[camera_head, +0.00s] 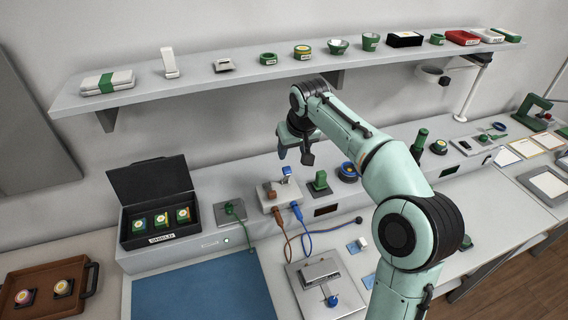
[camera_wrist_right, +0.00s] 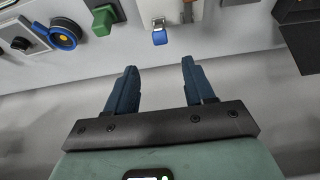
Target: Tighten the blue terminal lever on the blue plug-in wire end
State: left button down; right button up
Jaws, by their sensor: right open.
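The blue terminal lever (camera_head: 287,170) stands raised on a light terminal block (camera_head: 268,206) on the sloped console. Its blue end also shows in the right wrist view (camera_wrist_right: 159,37), beyond my fingertips. The blue plug-in wire end (camera_head: 296,211) is at the front of the block, with a blue cable running down from it. My right gripper (camera_head: 295,155) hangs above and slightly behind the lever in the head view. In the wrist view my right gripper (camera_wrist_right: 159,66) has its fingers apart with nothing between them. My left gripper is not in view.
Beside the blue lever are a brown lever (camera_head: 270,190) and an orange-brown plug (camera_head: 277,224). A green switch (camera_head: 320,181) and a blue-ringed knob (camera_head: 348,171) stand to the right. An open black box (camera_head: 128,230) is at the left. A shelf (camera_head: 190,91) spans above.

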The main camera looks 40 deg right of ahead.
aim_at(287, 168)
jog(key=x, duration=1.1)
